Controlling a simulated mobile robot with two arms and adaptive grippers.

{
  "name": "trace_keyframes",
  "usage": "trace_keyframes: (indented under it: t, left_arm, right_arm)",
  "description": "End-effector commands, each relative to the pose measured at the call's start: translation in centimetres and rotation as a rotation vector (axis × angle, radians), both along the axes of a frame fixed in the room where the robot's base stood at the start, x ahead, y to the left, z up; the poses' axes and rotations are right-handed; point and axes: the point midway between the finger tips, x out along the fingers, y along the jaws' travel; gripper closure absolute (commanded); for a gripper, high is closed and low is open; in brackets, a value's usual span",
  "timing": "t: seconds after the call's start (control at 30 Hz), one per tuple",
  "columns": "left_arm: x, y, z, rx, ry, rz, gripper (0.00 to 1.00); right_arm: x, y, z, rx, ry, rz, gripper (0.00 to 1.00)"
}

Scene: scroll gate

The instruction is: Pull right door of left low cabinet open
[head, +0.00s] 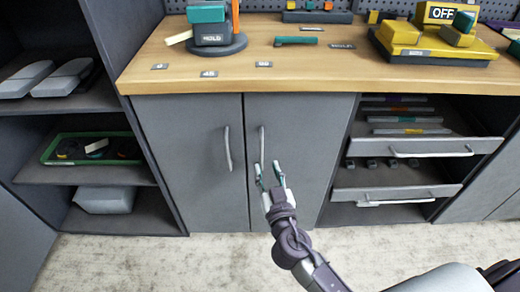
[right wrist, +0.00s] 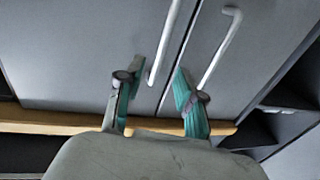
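The left low cabinet has two grey doors under the wooden counter, both looking closed in the head view. Its right door (head: 300,130) carries a vertical bar handle (head: 262,143); the left door (head: 190,150) has a matching one (head: 227,148). My right gripper (head: 267,172) is open at the lower part of the right door's handle. In the right wrist view, which looks turned over, that handle (right wrist: 166,42) lies in line with the gap between the teal fingertips (right wrist: 156,80). Contact cannot be told. My left gripper is not in view.
Right of the doors, drawers (head: 400,193) stand pulled out with protruding handles. Open shelves (head: 95,175) with a green tray (head: 50,157) are at the left. The counter (head: 300,75) above holds several devices. The floor (head: 150,262) before the doors is clear except for my arm.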

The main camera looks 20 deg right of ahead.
Motion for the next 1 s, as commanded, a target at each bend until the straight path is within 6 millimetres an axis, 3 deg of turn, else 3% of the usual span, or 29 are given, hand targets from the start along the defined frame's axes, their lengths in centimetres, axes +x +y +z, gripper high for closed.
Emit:
trace_keyframes:
  t: [0.1,0.33,0.5,0.8,1.0]
  left_arm:
    - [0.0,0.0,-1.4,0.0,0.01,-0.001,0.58]
    - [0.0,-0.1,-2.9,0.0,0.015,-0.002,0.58]
    - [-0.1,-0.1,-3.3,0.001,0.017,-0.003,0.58]
    - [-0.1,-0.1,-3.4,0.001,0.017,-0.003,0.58]
    - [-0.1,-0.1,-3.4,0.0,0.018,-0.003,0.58]
  right_arm:
    - [2.8,-0.2,0.3,-0.003,-0.002,0.0,0.63]
    - [6.4,-0.5,0.0,-0.002,0.001,0.0,0.63]
    - [7.5,-0.6,-0.1,-0.002,0.002,0.0,0.63]
    - [7.7,-0.6,-0.1,-0.001,0.002,0.001,0.63]
    - [7.7,-0.6,-0.1,-0.001,0.002,0.001,0.96]
